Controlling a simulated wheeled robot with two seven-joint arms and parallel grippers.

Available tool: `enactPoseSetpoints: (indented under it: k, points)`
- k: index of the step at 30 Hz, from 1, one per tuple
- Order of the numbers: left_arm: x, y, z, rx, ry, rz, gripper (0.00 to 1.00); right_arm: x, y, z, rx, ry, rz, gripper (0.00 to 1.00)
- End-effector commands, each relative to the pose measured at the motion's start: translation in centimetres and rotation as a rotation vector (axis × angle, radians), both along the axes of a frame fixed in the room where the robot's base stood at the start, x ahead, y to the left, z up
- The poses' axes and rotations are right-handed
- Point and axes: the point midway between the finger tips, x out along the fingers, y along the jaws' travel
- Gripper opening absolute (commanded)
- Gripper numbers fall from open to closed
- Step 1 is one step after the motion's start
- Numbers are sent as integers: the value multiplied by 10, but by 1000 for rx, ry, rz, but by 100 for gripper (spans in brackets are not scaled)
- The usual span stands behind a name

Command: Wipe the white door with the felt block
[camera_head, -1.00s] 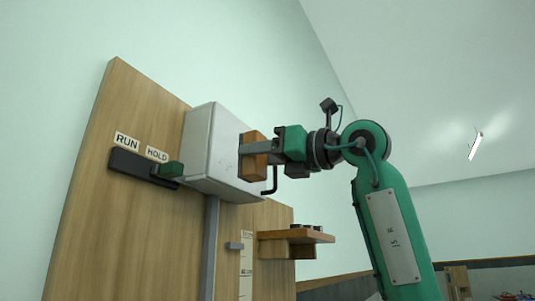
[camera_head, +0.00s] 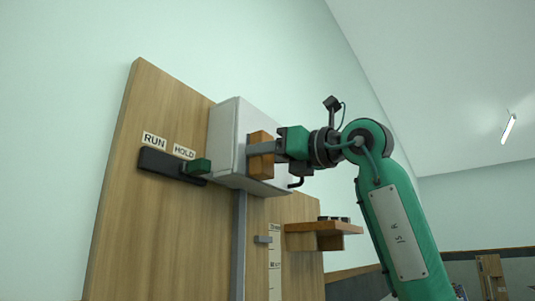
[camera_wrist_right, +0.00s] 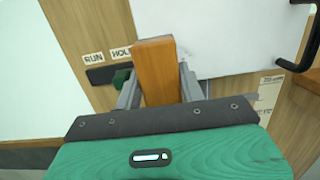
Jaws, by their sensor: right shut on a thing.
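The white door (camera_head: 272,187) is the front of a white box mounted on a wooden panel. It also fills the upper right of the right wrist view (camera_wrist_right: 235,40), with a few faint marks on it. My right gripper (camera_head: 262,148) is shut on the felt block (camera_head: 260,165), an orange-brown block. In the right wrist view the block (camera_wrist_right: 157,70) stands between the two grey fingers, over the door's left edge. The block is at or very near the door; contact is hidden. Its face towards the door is hidden. My left gripper is not in view.
A black handle (camera_wrist_right: 306,50) sticks out at the door's right. A dark slider with a green knob (camera_head: 197,166) sits left of the box, under RUN and HOLD labels. A wooden shelf (camera_head: 320,229) juts out below right. A grey pipe (camera_head: 239,240) runs down from the box.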

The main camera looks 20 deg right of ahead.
Motion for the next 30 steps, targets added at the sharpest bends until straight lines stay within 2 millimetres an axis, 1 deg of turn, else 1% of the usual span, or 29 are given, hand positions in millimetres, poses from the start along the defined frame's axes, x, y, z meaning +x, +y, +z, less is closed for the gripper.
enactPoseSetpoints:
  k: [30]
  points:
    - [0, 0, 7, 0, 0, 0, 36, 14, 11, 0, 0, 0, 0, 22]
